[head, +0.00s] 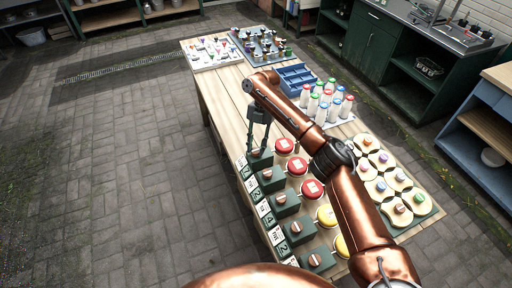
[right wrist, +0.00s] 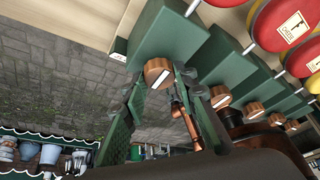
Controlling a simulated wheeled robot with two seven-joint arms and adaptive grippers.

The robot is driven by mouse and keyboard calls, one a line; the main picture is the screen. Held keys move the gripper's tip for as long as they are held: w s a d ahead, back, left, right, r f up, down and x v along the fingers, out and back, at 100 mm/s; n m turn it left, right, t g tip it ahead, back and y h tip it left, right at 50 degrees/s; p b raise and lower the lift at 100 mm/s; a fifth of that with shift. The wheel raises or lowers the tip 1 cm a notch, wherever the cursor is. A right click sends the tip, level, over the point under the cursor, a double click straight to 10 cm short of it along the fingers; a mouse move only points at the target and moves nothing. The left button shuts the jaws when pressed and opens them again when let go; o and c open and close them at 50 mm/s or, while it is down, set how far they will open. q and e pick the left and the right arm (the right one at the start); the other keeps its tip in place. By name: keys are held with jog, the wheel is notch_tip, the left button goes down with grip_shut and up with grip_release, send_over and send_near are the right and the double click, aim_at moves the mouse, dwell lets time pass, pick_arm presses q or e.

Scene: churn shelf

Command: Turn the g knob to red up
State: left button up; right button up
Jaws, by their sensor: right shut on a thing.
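A row of green boxes runs along the table's near-left edge in the head view, each with a round copper-coloured knob, such as one knob (head: 267,174). Small label cards (head: 263,208) stand beside them; I cannot surely read a g. My right gripper (head: 258,150) is at the farthest box, pointing down. In the right wrist view its fingers (right wrist: 163,92) are shut on a copper knob (right wrist: 157,72) with a pale line across its face. The fingers partly hide this knob in the head view. My left gripper is not in view.
Red discs (head: 312,188) and yellow discs (head: 327,215) sit beside the boxes. A board of cream pieces (head: 381,161), white bottles (head: 325,100) and a blue tray (head: 296,77) share the table (head: 221,100). Paved floor to the left is clear.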

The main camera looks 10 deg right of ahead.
jog(key=o, duration=1.2)
jog(key=shift+c, duration=0.2)
jog(key=v, duration=0.7)
jog(key=shift+r, duration=0.25)
